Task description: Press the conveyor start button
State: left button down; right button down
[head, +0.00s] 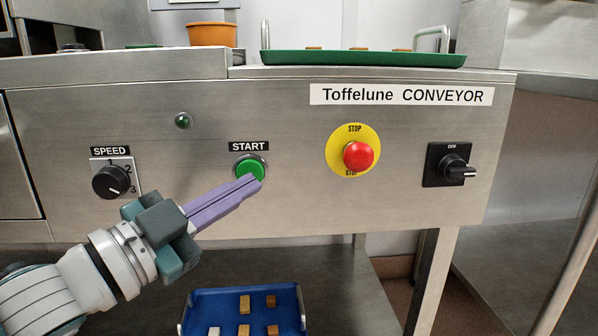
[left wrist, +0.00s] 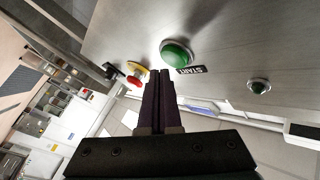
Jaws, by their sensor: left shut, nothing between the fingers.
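The green conveyor start button (head: 250,170) sits in a metal ring under a START label on the steel front panel. It also shows in the left wrist view (left wrist: 177,54), just beyond my fingertips. My left gripper (head: 254,181) is shut and empty, its purple fingers pointing up and right at the button. In the head view the fingertips overlap the lower part of the button. In the left wrist view the fingertips (left wrist: 159,73) appear beside the button; I cannot tell whether they touch it. My right gripper is not in view.
Right of START are a red stop button (head: 358,156) on a yellow plate and a black OFF switch (head: 453,166). A speed knob (head: 111,182) and a small dark green lamp (head: 183,121) are left. A blue tray (head: 200,296) with several pieces lies below; a green tray (head: 350,58) stands on top.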

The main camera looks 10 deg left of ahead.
pick_arm(q)
jog(key=shift+w, duration=0.15)
jog(key=shift+w+a, duration=0.15)
jog(key=shift+w, duration=0.1)
jog(key=shift+w+a+b, duration=0.1)
jog(key=shift+w+b, duration=0.3)
dwell(0.9)
jog(key=shift+s, duration=0.1)
jog(key=shift+s+d+p, duration=0.2)
jog(key=shift+s+p, duration=0.4)
jog(key=shift+s, duration=0.1)
